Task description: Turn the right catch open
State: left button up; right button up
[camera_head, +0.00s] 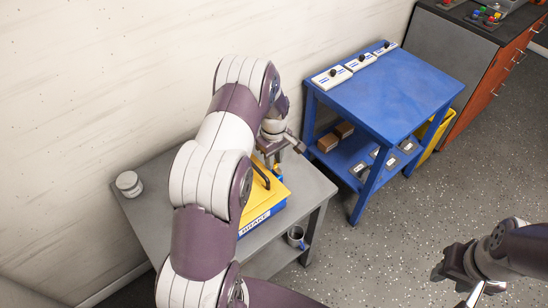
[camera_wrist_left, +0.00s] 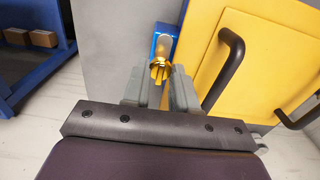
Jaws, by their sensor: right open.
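A yellow-lidded box (camera_head: 258,193) with blue sides and a "BRAKE" label sits on the grey table. A black handle (camera_wrist_left: 231,65) stands on its lid. In the left wrist view a gold catch (camera_wrist_left: 159,70) with a pale round end sits on a blue block (camera_wrist_left: 166,33) beside the yellow lid. My left gripper (camera_head: 285,150) is at the box's far right side. In the wrist view its fingers (camera_wrist_left: 160,82) are apart, with the catch between or just beyond the tips; contact is unclear. My right gripper (camera_head: 463,284) is open, over the floor at lower right.
A white jar (camera_head: 129,184) stands at the grey table's left (camera_head: 150,215). A mug (camera_head: 296,237) is on its lower shelf. A blue workbench (camera_head: 395,95) with switch boxes on top stands to the right. Speckled floor between is clear.

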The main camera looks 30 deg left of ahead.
pick_arm(q)
jog(key=o, duration=0.4)
notch_tip(320, 180, up, 13)
jog(key=shift+f+b, duration=0.1)
jog(key=shift+b, duration=0.7)
